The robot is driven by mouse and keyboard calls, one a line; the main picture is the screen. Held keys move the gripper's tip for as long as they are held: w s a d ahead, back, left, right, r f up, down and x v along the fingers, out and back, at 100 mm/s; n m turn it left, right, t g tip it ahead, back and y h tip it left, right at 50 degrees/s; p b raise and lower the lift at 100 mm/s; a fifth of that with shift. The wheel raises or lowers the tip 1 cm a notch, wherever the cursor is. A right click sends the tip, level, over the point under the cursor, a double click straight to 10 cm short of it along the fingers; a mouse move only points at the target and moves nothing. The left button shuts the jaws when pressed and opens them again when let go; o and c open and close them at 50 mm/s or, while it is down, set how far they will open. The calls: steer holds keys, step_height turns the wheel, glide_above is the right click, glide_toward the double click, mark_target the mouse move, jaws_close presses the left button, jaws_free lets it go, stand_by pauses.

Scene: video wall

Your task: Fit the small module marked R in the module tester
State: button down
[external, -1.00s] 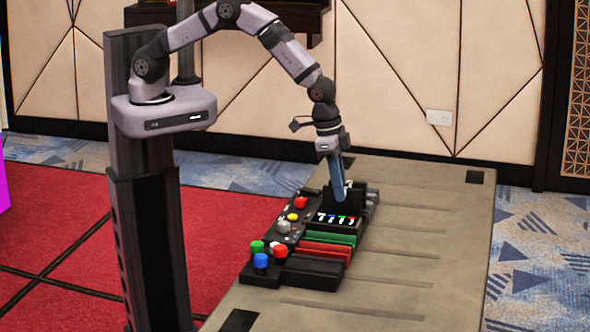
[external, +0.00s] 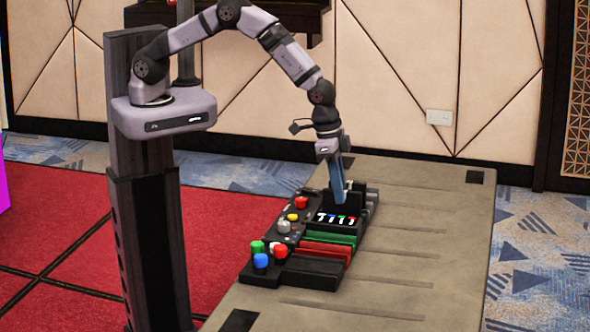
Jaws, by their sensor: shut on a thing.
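My gripper (external: 339,197) points down over the far end of a low black row of equipment on the table. Its long blue-grey fingers are closed together on something small between the tips. That is likely the small module, but it is too small and hidden to make out, and no R mark can be read. The fingertips are right at a black raised block (external: 355,196), partly in front of it. I cannot tell whether they touch it. Just in front is a black panel (external: 325,224) with white, blue, green and red marks. Which unit is the module tester cannot be told for certain.
Red, yellow and white knobs (external: 301,203) stand left of the fingers. Green and red strips (external: 327,249) and green, blue and red round-topped pieces (external: 261,261) lie nearer the front. The grey table (external: 430,225) is bare on the right.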

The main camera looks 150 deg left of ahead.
steer(key=shift+f, duration=0.1)
stand_by(0.7)
steer(key=c, duration=1.5)
jaws_free()
steer(key=shift+o, duration=0.2)
steer(key=shift+r+p, duration=2.7)
steer(key=shift+r, duration=1.35)
